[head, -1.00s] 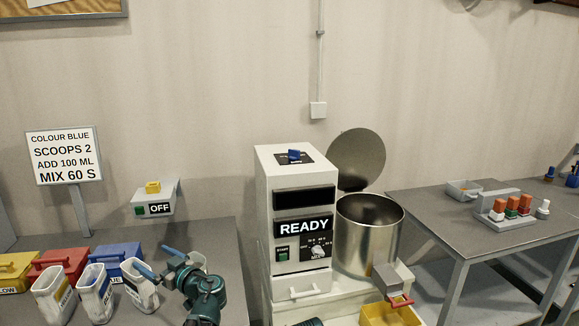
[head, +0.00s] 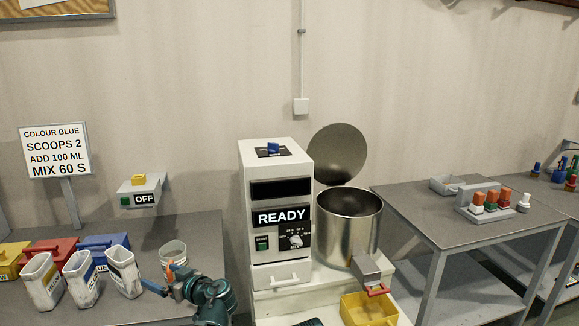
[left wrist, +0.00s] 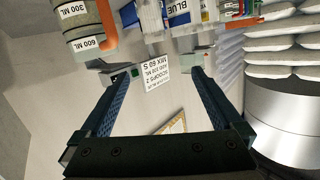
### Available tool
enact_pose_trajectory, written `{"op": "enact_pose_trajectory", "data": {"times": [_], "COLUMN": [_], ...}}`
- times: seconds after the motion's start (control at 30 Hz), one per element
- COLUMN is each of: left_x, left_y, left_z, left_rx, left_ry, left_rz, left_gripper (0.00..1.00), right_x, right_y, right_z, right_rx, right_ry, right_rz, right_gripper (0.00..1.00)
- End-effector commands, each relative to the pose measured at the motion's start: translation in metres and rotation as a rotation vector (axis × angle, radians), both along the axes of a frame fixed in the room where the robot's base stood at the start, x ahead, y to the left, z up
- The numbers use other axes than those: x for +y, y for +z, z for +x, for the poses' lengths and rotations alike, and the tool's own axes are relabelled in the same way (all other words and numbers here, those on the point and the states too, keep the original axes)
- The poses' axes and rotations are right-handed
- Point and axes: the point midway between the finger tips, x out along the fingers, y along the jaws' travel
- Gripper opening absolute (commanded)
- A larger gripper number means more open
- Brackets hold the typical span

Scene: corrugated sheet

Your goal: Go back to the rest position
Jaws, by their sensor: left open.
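My left gripper (head: 166,282) is low at the left table's front edge, in front of the clear jug (head: 173,252) with the orange handle. The left wrist view shows its two blue-padded fingers (left wrist: 162,76) wide apart with nothing between them. The jug, marked 600 ML and 300 ML, also shows there (left wrist: 86,22), beyond the left finger and apart from it.
White open containers (head: 123,272) and coloured lidded boxes (head: 52,251) stand on the left table. The mixer (head: 275,190) reads READY; its steel pot (head: 350,228) has the lid raised. A yellow bin (head: 368,310) sits below. The right table (head: 420,215) has free room in front.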

Motion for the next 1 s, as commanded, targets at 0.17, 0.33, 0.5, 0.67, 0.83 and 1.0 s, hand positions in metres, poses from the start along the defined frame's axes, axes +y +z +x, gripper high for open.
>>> {"op": "enact_pose_trajectory", "data": {"times": [0.17,0.33,0.5,0.67,0.83,1.0], "left_x": [-0.025,-0.061,-0.125,-0.181,-0.224,-0.26], "left_y": [-0.046,-0.1,-0.174,-0.218,-0.243,-0.26], "left_z": [-0.018,-0.044,-0.089,-0.129,-0.163,-0.194], "left_rx": [0.163,0.389,0.732,1.0,1.186,1.327], "left_ry": [-0.017,-0.076,-0.244,-0.448,-0.637,-0.821], "left_rz": [-0.077,-0.173,-0.309,-0.405,-0.465,-0.508], "left_gripper": [1.0,1.0,1.0,1.0,1.0,1.0], "right_x": [0.0,0.0,0.0,0.0,0.0,0.0], "right_y": [-0.015,-0.03,-0.052,-0.065,-0.074,-0.083], "right_z": [0.0,0.0,0.0,0.0,0.0,0.0], "right_rx": [0.0,0.0,0.0,0.0,0.0,0.0], "right_ry": [0.0,0.0,0.0,0.001,0.001,0.001], "right_rz": [0.0,0.0,0.0,0.0,0.0,0.0], "right_gripper": [0.5,0.5,0.5,0.5,0.5,0.5]}}
